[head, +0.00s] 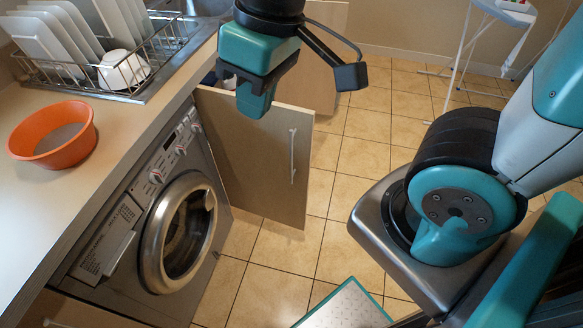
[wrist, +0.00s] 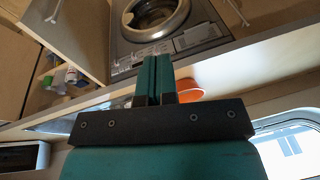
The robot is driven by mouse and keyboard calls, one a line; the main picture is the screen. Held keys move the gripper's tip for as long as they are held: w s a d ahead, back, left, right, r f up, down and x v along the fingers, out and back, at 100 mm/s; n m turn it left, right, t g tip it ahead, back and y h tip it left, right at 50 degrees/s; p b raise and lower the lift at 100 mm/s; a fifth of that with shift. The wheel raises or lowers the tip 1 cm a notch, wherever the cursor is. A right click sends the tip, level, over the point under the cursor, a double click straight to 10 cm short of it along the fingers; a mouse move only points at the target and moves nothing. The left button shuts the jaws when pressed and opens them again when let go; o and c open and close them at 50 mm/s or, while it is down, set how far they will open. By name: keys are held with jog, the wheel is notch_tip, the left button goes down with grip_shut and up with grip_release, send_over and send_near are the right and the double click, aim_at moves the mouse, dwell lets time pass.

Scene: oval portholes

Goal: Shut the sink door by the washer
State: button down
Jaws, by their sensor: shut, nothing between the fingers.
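The sink door by the washer (head: 262,165) is a beige panel standing open, out from the counter front, with a pale bar handle (head: 292,155) on the face towards me. The washer (head: 160,220) is grey, with its round door shut. My gripper (head: 256,108) is shut and empty, pointing down in front of the door's upper part in the head view, hiding some of its top edge. Whether it touches the door cannot be told. In the wrist view, my closed fingers (wrist: 154,80) show below the washer (wrist: 155,25), with the open door (wrist: 78,35) to the left.
A second open panel (head: 322,60) stands behind. Bottles (wrist: 68,77) sit inside the open cupboard. The counter holds an orange bowl (head: 52,134) and a dish rack (head: 110,75) with plates. A drying rack (head: 500,12) stands at the back. Tiled floor (head: 355,165) right of the door is clear.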

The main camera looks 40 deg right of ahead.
jog(key=w+d+f+m+t+h+b, duration=0.1)
jog(key=w+d+f+m+h+b, duration=0.3)
jog(key=f+b, duration=0.75)
jog(key=w+d+f+m+t+h+b, duration=0.1)
jog(key=w+d+f+h+b, duration=0.1)
jog(key=w+f+b, duration=0.7)
jog(key=w+d+f+m+t+h+b, duration=0.1)
jog(key=w+d+f+m+h+b, duration=0.15)
jog(key=f+b, duration=1.15)
jog(key=w+d+f+b, duration=0.2)
jog(key=d+f+b, duration=0.3)
jog(key=d+b, duration=0.3)
jog(key=shift+w+d, duration=0.25)
jog(key=shift+w, duration=0.1)
